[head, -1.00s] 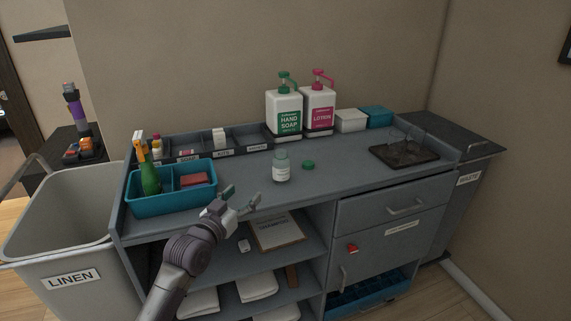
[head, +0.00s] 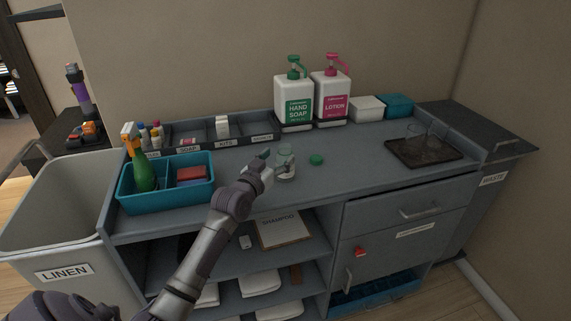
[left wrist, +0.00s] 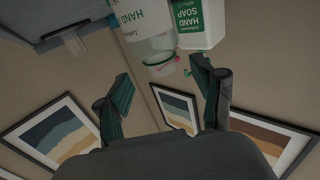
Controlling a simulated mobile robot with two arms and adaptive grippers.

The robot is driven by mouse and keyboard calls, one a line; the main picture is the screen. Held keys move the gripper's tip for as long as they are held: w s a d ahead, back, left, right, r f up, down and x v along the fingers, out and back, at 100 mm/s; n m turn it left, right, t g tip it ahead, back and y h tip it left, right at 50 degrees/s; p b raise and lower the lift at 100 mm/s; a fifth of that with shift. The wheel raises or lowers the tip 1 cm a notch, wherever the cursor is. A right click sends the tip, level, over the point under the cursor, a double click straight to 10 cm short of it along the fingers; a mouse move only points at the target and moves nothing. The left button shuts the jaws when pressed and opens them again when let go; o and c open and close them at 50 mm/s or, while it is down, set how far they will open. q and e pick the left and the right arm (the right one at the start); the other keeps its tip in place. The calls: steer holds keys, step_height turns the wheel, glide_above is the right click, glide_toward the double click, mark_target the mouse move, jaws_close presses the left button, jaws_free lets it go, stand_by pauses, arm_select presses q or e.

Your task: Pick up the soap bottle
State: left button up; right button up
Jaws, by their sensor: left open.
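A small clear bottle (head: 285,166) with a white label stands upright and uncapped on the grey counter. A green cap (head: 316,159) lies to its right. My left gripper (head: 264,165) is open just left of the bottle, its fingers pointing toward it. In the left wrist view the small bottle (left wrist: 149,22), its label reading "HAND", shows beyond the open fingers (left wrist: 160,78), with nothing between them. A white hand soap dispenser (head: 294,101) with a green pump stands at the back, also seen in the left wrist view (left wrist: 200,20). My right gripper is not in view.
A pink-pump lotion dispenser (head: 331,98) stands beside the hand soap. A teal caddy (head: 168,199) with a green spray bottle (head: 142,172) is at the left. A dark tray (head: 424,157) with glasses is at the right. The counter between cap and tray is clear.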

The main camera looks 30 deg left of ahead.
mark_target(282, 151)
arm_select(q)
steer(key=shift+w+a+r+p, duration=0.1)
steer(key=shift+w+r+p, duration=0.3)
steer(key=shift+w, duration=0.35)
steer(key=w, duration=0.3)
steer(key=shift+w+a+f, duration=0.15)
steer(key=shift+a+f, duration=0.05)
steer(key=shift+w, duration=0.2)
steer(key=shift+s, duration=0.1)
steer(key=shift+c, duration=0.6)
steer(key=c, duration=1)
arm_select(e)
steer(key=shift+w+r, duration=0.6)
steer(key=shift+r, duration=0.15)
